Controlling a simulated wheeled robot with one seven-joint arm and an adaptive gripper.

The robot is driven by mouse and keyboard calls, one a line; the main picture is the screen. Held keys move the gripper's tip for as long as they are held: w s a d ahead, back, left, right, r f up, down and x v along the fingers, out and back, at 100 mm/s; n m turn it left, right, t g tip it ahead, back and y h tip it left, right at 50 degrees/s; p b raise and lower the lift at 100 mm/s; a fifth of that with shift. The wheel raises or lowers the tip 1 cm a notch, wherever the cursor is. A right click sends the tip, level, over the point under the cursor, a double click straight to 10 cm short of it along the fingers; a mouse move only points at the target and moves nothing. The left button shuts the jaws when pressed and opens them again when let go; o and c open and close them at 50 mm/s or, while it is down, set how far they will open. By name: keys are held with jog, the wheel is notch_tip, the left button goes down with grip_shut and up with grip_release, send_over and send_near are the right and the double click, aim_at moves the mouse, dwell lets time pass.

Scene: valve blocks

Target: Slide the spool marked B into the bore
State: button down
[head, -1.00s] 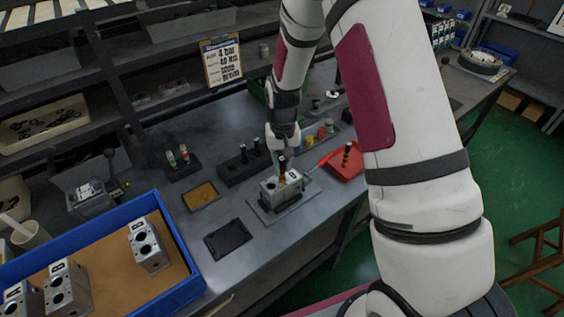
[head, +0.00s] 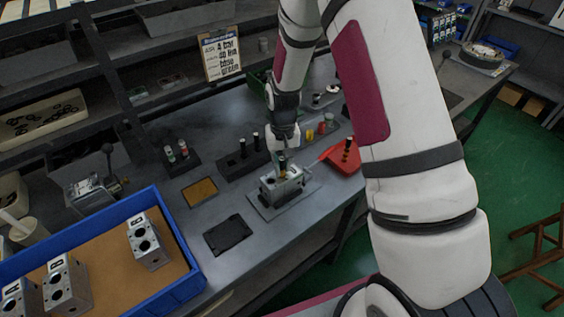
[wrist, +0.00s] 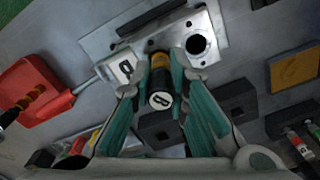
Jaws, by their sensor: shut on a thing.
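My gripper (wrist: 160,70) is shut on the spool. A round dark bore (wrist: 196,44) is open in the block, to the right of the spool. Whether the spool's far end is inside another bore is hidden. In the head view my gripper (head: 284,151) is above the valve block (head: 288,189), with the spool upright.
A red tray (head: 343,161) with a dark spool lies right of the block. Black holders (head: 238,166) with upright parts stand behind it. A blue bin (head: 186,243) with several blocks is at the left. A black pad (head: 227,236) lies between.

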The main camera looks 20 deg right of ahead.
jog(key=shift+f, duration=0.95)
jog(key=c, duration=1.5)
grip_release()
jog(key=shift+o, duration=0.2)
notch_tip(320, 180, up, 12)
